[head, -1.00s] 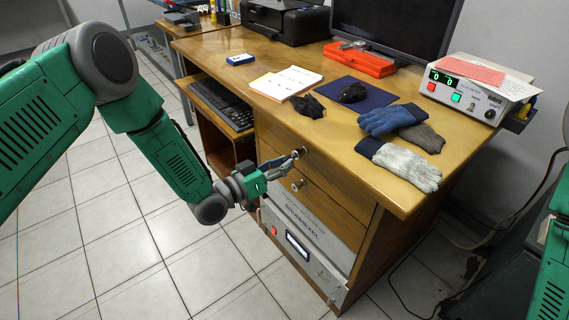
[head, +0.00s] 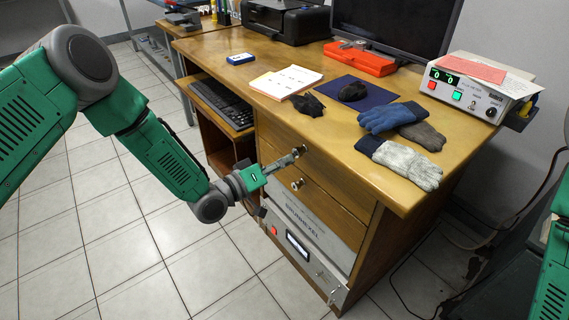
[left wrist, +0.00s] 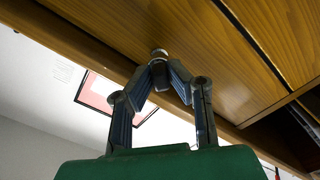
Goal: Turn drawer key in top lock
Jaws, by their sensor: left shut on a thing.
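The top lock (head: 303,149) is a small round metal piece high on the wooden drawer front (head: 328,172). My left gripper (head: 296,154) reaches it from the left, with its fingertips at the lock. In the left wrist view the fingers (left wrist: 160,68) converge and are shut at a round metal piece (left wrist: 159,53) on the wood. The key itself cannot be made out; the fingertips hide what they hold, so its angle cannot be told. A second lock (head: 297,185) on the drawer below is free. My right gripper is out of view.
The desk top (head: 225,50) overhangs the drawers just above my gripper. On it lie gloves (head: 400,160), a mouse on a dark pad (head: 378,97), papers (head: 286,82) and a powered box (head: 470,90). A grey unit (head: 310,225) sits below the drawers. Floor to the left is clear.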

